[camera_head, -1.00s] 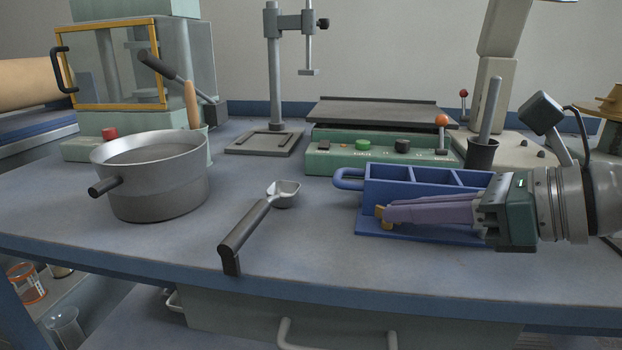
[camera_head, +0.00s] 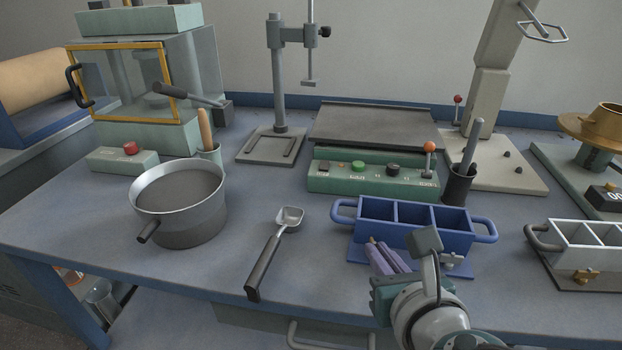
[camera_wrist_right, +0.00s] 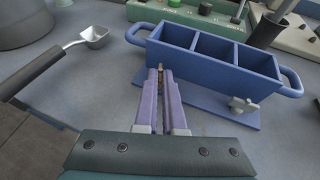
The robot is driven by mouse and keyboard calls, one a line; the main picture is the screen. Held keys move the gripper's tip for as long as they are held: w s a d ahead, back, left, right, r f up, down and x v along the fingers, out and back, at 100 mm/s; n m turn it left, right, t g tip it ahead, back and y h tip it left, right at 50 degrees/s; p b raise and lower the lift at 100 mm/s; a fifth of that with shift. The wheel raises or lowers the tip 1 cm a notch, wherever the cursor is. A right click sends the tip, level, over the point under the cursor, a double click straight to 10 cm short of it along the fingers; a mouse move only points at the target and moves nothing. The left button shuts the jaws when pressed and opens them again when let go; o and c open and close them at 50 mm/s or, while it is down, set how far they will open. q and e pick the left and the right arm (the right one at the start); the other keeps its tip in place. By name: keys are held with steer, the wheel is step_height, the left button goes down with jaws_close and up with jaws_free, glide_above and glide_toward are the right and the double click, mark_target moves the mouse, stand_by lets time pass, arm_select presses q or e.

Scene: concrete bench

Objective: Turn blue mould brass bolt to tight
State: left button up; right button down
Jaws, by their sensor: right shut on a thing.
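The blue mould (camera_head: 375,212) is a three-compartment box with a loop handle at each end, on a flat blue base near the front of the bench. It also shows in the wrist view (camera_wrist_right: 215,78). The brass bolt (camera_wrist_right: 160,67) is at the mould's front left, between my right gripper's fingertips and mostly hidden by them. My right gripper (camera_head: 373,243) reaches in from the front, its purple fingers shut on the bolt; they also show in the wrist view (camera_wrist_right: 160,75). A grey wing-headed bolt (camera_wrist_right: 241,105) is at the mould's front right. My left gripper is out of view.
A scoop (camera_head: 268,255) and a metal pot (camera_head: 180,213) stand to the left. A green control box (camera_head: 370,174) is behind the mould. A white mould (camera_head: 575,235) with a brass bolt (camera_head: 587,276) sits to the right. Bench between scoop and mould is clear.

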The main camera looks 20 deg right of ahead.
steer(key=m+h, duration=0.1)
steer(key=a+m+g+h, duration=0.1)
steer(key=m+h, duration=0.1)
steer(key=shift+w+f+b, duration=0.15)
steer(key=shift+w+b, duration=0.05)
steer(key=shift+b, duration=0.15)
steer(key=shift+w+a+m+g+h+b, duration=0.1)
steer(key=shift+w+m+g+h+b, duration=0.05)
steer(key=shift+m+g+h+b, duration=0.6)
steer(key=m+g+h+b, duration=0.1)
steer(key=m+h+b, duration=0.1)
steer(key=m+g+h+b, duration=0.1)
steer(key=shift+w+a+f+g, duration=0.1)
steer(key=shift+w+a+g, duration=0.15)
steer(key=shift+g, duration=0.1)
steer(key=shift+w+r+m+g+h+b, duration=0.1)
steer(key=shift+m+g+h+b, duration=0.3)
steer(key=shift+m+b, duration=0.25)
steer(key=shift+w+r+m+g+h+b, duration=0.1)
steer(key=shift+m+g+h+b, duration=0.15)
steer(key=shift+m+g+b, duration=0.3)
steer(key=c, duration=1.3)
jaws_free()
steer(key=shift+r, duration=0.1)
